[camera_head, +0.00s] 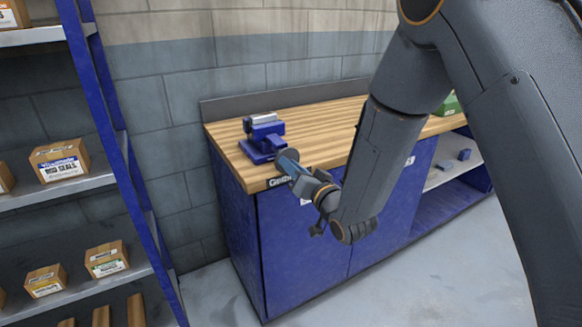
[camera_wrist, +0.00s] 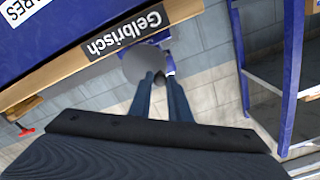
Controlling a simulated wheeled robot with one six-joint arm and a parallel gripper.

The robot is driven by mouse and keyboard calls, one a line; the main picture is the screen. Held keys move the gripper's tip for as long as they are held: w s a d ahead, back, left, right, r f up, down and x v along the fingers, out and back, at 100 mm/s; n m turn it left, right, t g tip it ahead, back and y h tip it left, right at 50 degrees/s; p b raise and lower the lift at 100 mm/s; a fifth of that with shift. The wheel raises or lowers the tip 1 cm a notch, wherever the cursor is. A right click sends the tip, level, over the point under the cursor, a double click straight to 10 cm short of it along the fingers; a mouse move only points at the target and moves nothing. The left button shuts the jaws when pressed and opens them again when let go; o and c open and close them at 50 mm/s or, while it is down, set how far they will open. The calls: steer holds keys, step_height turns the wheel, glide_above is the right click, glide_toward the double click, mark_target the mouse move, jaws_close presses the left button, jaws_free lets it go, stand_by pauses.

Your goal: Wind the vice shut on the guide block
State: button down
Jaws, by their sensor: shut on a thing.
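The blue vice (camera_head: 262,140) stands on the wooden bench top near its left front corner. A light grey metal piece (camera_head: 264,117) shows at the top of the vice; I cannot tell for sure whether it is the guide block or part of the jaws. A round grey handwheel (camera_head: 288,157) faces the bench's front edge, and it also shows in the wrist view (camera_wrist: 143,62). My gripper (camera_wrist: 161,78) is shut on a small dark knob (camera_wrist: 160,80) at the wheel's rim. In the head view my gripper (camera_head: 297,170) partly hides the wheel.
The bench top (camera_head: 325,130) right of the vice is clear; a green object (camera_head: 448,105) lies farther right, partly behind my arm. A blue cabinet (camera_head: 300,240) is below. A blue-framed shelf rack (camera_head: 105,80) with cardboard boxes (camera_head: 60,160) stands at left.

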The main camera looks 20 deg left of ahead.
steer(key=shift+w+d+r+m, duration=0.1)
steer(key=shift+m, duration=0.55)
steer(key=shift+w+d+r+m, duration=0.1)
steer(key=shift+m, duration=0.55)
steer(key=shift+w+d+r+m+p, duration=0.15)
steer(key=shift+m+p, duration=0.1)
steer(key=shift+m, duration=0.6)
steer(key=shift+w+d+m+p, duration=0.1)
steer(key=shift+m+p, duration=0.15)
steer(key=shift+m, duration=0.6)
steer(key=shift+w+d+m, duration=0.1)
steer(key=shift+m, duration=0.4)
steer(key=c, duration=2.1)
jaws_free()
steer(key=shift+w+r+m, duration=0.1)
steer(key=shift+m, duration=0.3)
steer(key=o, duration=0.3)
steer(key=shift+o, duration=0.2)
